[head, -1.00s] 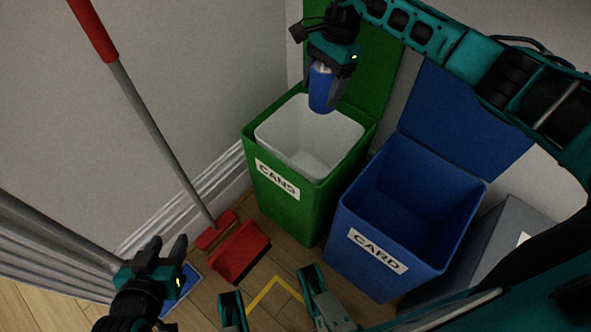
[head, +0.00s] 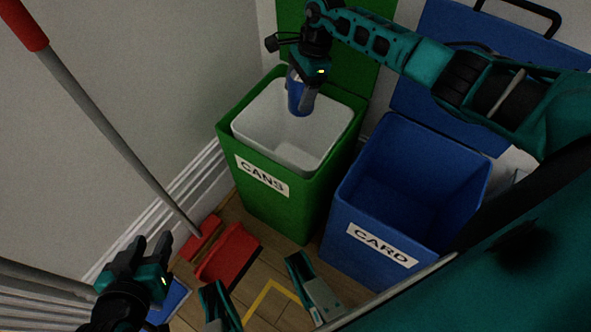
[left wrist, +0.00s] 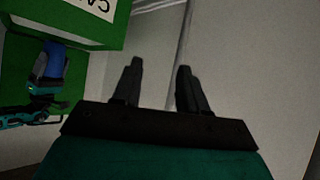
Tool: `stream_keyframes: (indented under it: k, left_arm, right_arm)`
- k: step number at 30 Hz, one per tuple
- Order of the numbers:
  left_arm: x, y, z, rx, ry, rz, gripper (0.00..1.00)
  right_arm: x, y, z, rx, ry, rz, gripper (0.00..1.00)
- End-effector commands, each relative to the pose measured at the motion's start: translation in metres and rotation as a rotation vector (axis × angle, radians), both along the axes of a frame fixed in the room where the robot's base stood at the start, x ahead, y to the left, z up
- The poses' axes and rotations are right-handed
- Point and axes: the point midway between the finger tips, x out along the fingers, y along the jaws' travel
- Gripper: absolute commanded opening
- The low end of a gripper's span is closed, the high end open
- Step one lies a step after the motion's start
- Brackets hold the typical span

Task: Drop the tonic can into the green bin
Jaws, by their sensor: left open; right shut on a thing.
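The green bin (head: 283,204), labelled CANS, stands open by the wall, with its lid raised behind it and a white liner (head: 243,127) inside. My right gripper (head: 301,106) is shut on the blue tonic can (head: 294,96). It holds the can over the liner's opening, near its back. A finger hides part of the can. The can (left wrist: 55,58) and the green bin (left wrist: 85,25) also show in the left wrist view. My left gripper (head: 143,252) is open and empty at the lower left, and its fingers also show in the left wrist view (left wrist: 160,72).
An open blue bin (head: 345,245), labelled CARD, stands to the right of the green bin. A red dustpan or broom head (head: 229,252) lies on the floor, with a long-handled tool (head: 100,115) leaning to the left. Yellow tape (head: 262,297) marks the floor in front.

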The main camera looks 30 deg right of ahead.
Motion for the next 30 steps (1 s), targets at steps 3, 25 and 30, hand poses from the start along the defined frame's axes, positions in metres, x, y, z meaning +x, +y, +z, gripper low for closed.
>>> stream_keyframes:
  k: [3,25,30]
  left_arm:
    - [0.0018,-0.0039,-0.0028,-0.008,-0.003,-0.004,0.43]
    - [0.0059,-0.0032,0.002,-0.011,-0.013,0.002,0.43]
    - [0.0056,-0.0027,0.0019,-0.009,-0.01,0.002,0.43]
  right_arm:
    - [0.0,-0.0001,-0.0116,0.001,0.0,-0.001,0.42]
    - [0.0002,-0.0001,-0.0116,0.0,0.0,0.0,1.0]
    - [0.0004,-0.0015,-0.0065,0.0,-0.002,0.0,1.0]
